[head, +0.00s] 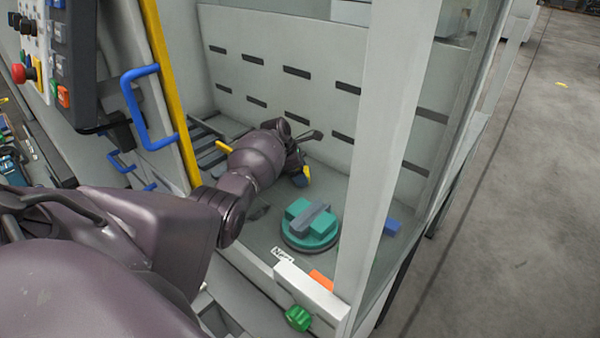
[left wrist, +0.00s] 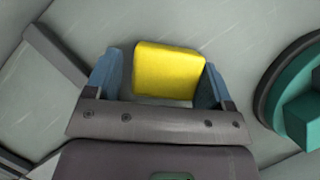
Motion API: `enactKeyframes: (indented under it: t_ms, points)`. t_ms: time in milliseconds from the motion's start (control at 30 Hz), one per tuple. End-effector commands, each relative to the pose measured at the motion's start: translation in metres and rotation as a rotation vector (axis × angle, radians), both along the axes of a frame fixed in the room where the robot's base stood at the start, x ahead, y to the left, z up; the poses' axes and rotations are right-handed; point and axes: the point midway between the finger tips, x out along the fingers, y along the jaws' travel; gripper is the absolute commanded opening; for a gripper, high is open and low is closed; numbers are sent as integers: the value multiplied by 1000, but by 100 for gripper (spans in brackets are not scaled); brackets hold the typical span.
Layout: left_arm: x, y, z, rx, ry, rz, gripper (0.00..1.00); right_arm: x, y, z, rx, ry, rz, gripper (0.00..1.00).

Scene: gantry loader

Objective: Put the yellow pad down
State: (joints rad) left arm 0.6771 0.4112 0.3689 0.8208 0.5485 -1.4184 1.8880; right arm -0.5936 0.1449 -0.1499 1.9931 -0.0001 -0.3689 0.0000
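The yellow pad (left wrist: 168,70) lies between the two blue-grey fingers of my left gripper (left wrist: 160,82) in the left wrist view. A gap shows between the pad and the left finger; the right finger is close beside the pad, and I cannot tell whether it touches. The gripper looks open around the pad. In the head view my left gripper (head: 300,168) is low inside the grey enclosure, and a small part of the yellow pad (head: 307,174) shows at it. The pad appears at or near the enclosure floor; exact contact is hidden. My right gripper is not in view.
A teal round fixture with a grey bar (head: 312,222) stands on the floor close to the gripper. A blue block (head: 391,227) is at the right. A slotted wall (head: 290,85) is behind. A pale post (head: 385,130) and yellow rail (head: 170,85) flank the opening.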

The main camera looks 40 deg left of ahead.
Motion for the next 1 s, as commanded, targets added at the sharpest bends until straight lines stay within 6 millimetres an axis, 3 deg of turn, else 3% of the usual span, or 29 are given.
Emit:
enactKeyframes:
  t_ms: [33,467,633,1000]
  points:
    - [-9,-6,-18,-10,34,-5,88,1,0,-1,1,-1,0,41]
    - [-10,-7,-16,-11,38,-9,88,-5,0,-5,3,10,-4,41]
    - [-12,-4,4,-12,36,-8,88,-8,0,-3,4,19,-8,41]
    - [-27,22,76,-8,21,-4,88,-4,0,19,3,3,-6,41]
